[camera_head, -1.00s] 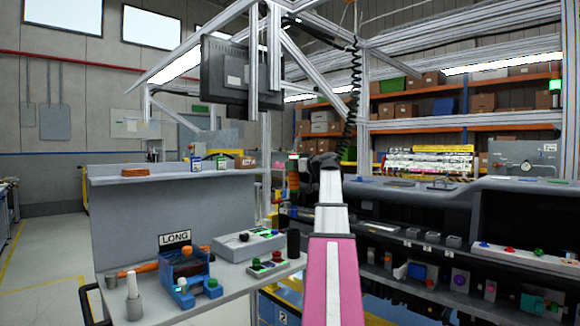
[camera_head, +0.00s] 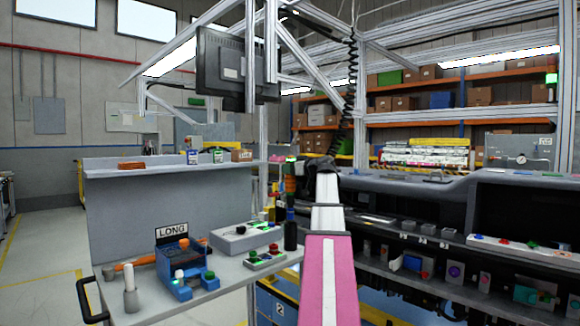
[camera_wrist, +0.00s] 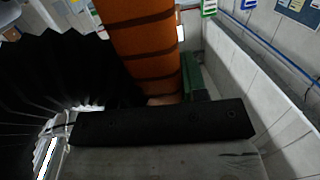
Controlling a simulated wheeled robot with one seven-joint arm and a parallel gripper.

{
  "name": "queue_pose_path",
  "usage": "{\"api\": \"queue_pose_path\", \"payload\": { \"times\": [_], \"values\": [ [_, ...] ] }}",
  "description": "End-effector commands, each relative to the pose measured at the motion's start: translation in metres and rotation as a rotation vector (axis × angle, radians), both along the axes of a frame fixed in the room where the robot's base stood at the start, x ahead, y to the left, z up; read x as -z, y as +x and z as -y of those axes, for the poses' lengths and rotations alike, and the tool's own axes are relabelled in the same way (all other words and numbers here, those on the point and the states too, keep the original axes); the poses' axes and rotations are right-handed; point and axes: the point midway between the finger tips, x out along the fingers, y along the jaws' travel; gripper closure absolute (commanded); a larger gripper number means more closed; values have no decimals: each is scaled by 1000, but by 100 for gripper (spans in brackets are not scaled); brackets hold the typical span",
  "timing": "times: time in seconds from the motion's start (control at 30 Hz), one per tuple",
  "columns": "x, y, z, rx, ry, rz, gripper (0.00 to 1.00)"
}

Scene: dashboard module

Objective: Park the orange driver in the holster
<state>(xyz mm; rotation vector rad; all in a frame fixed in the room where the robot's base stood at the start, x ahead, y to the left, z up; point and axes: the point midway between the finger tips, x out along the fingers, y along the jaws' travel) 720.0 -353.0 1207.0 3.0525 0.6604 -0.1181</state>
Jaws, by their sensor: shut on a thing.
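The orange driver (camera_head: 290,184) stands upright in the head view, left of my pink and white arm, with a green light at its top. My gripper (camera_head: 304,182) is shut on it, mostly hidden behind my wrist. The wrist view shows the driver's orange body with dark bands (camera_wrist: 140,45) large above the black gripper part. A black upright cylinder, seemingly the holster (camera_head: 291,238), stands at the right end of the grey bench, directly below the driver. The driver's dark lower end lines up with it. I cannot tell whether it is inside or just above.
The grey bench (camera_head: 225,285) holds a blue fixture marked LONG (camera_head: 175,268), a grey box with buttons (camera_head: 245,237), a small button panel (camera_head: 266,258) and a white post (camera_head: 130,292). A dark dashboard module (camera_head: 450,195) fills the right. A black coiled cord (camera_head: 350,80) hangs behind.

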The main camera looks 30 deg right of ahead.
Motion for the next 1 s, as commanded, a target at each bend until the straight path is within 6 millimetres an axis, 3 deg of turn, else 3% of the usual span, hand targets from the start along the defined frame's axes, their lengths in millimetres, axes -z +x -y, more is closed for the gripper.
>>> {"api": "queue_pose_path", "payload": {
  "times": [1.0],
  "values": [
    [58, 0, 0, -1, -1, -1, 100]
  ]
}}
